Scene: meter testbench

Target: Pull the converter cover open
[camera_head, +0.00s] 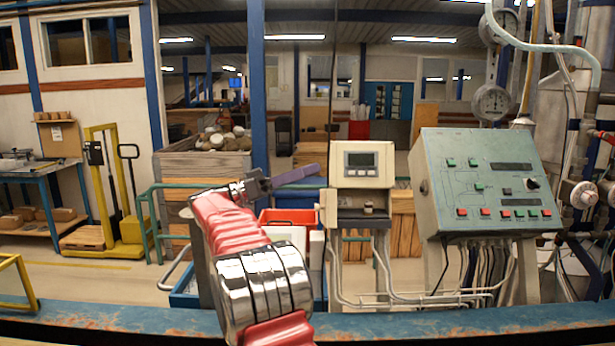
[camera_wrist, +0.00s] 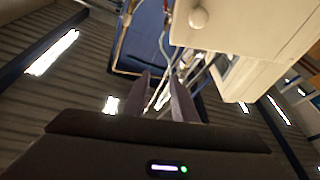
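The converter (camera_head: 362,150) is a cream box with a small grey display, standing at the middle of the head view. Its front appears closed; I cannot make out the edge of a separate cover. In the wrist view a cream housing (camera_wrist: 255,30), which looks like the converter, fills the upper right, with a round cream knob (camera_wrist: 198,18) on it. My gripper (camera_head: 315,170) is just left of the converter in the head view, fingers pointing towards it. In the wrist view my gripper (camera_wrist: 160,80) has its two dark fingers apart and nothing between them. No contact is visible.
A green control panel (camera_head: 490,180) with several buttons stands to the right, with cables below. A blue bench edge (camera_head: 440,322) runs along the front. Pipes and gauges (camera_head: 491,103) are at the far right. A red bin (camera_head: 290,217) is behind my arm.

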